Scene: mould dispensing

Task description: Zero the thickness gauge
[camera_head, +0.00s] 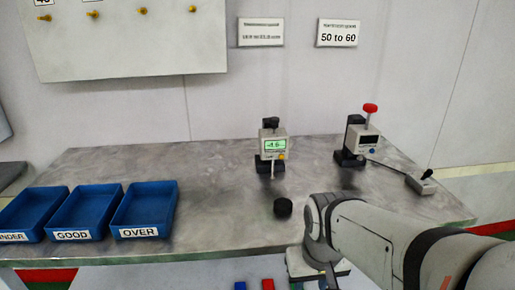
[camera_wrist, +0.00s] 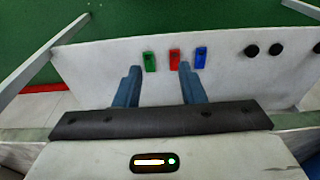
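The gauge with a lit green display (camera_head: 272,145) stands at the back middle of the grey table in the head view. Its reading looks like "-1.6", though the digits are small. A yellow button sits at the display's lower right, and a dark knob tops the gauge. A black round piece (camera_head: 283,207) lies on the table in front of it. My gripper (camera_wrist: 158,70) is open and empty in the wrist view, its two blue fingers apart. It is away from the gauge, which does not show in the wrist view.
A second device with a red knob (camera_head: 362,138) stands right of the gauge, cabled to a small box (camera_head: 421,183). Blue bins (camera_head: 143,210) stand at left. The wrist view shows a pale surface (camera_wrist: 100,60) with green, red and blue pieces (camera_wrist: 174,60) and black discs (camera_wrist: 252,50).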

